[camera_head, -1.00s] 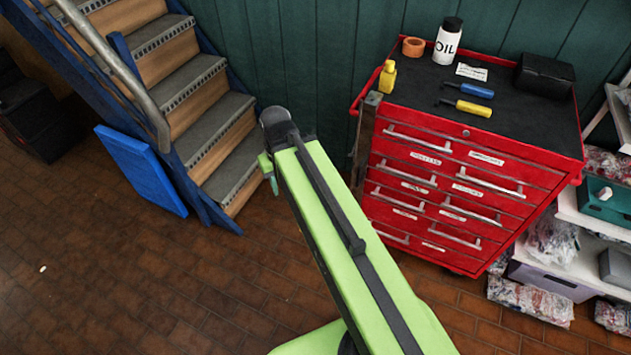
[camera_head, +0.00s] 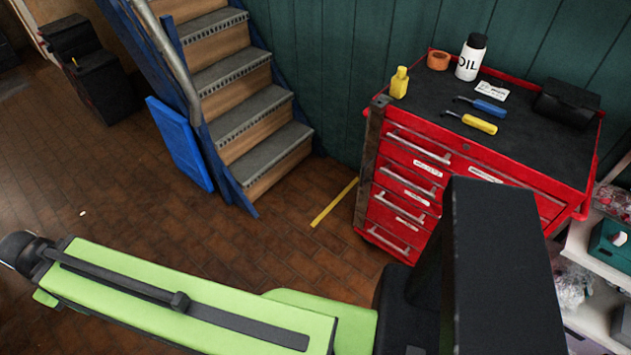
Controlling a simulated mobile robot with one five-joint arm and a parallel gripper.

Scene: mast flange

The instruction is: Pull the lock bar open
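The lock bar (camera_head: 369,165) is a brown, worn upright metal bar along the left front edge of the red tool cabinet (camera_head: 412,185). It runs from the cabinet's top corner almost to the floor and stands against the drawer fronts' left ends. The cabinet's visible drawers look shut. My green arm reaches to the left across the bottom of the picture, well apart from the bar. My gripper is not visible, so its state and contents are hidden. My black body part covers the cabinet's lower right front.
Wooden stairs (camera_head: 236,85) with a blue side rail stand left of the cabinet, a blue panel (camera_head: 180,143) leaning there. A yellow floor strip (camera_head: 334,203) lies between. Shelves (camera_head: 602,268) are at right.

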